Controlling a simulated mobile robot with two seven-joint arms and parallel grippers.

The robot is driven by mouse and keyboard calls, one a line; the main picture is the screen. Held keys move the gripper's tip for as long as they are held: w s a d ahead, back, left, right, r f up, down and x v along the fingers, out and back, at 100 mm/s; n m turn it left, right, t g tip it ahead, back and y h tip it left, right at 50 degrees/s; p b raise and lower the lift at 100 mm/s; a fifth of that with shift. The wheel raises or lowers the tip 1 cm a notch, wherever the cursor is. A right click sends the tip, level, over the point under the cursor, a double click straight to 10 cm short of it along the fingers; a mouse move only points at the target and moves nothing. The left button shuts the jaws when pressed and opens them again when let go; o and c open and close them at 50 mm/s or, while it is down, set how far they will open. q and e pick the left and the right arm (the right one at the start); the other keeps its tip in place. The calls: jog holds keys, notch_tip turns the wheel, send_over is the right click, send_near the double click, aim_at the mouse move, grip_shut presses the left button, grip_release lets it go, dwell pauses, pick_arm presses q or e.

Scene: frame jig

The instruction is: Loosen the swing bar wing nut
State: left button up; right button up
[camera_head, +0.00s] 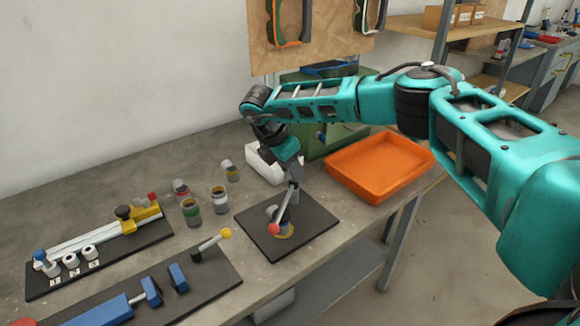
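My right gripper (285,207) points down over a small black square board (312,226) near the table's front right edge. A fixture with a yellow base ring (284,235) and a red ball (274,229) on a light rod stands on that board. The fingers are at the fixture, but they are too small and overlapped to tell whether they are open or touching it. I cannot make out a wing nut or which part is the swing bar; the gripper partly covers the fixture. My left gripper is out of view.
An orange tray (364,190) stands at right, near a green box (331,139) and a white bin (259,161). Several small cups stand left of the board. A rail jig (100,234) and a blue vise (102,309) fill the left. Bare table lies behind them.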

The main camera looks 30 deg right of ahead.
grip_shut()
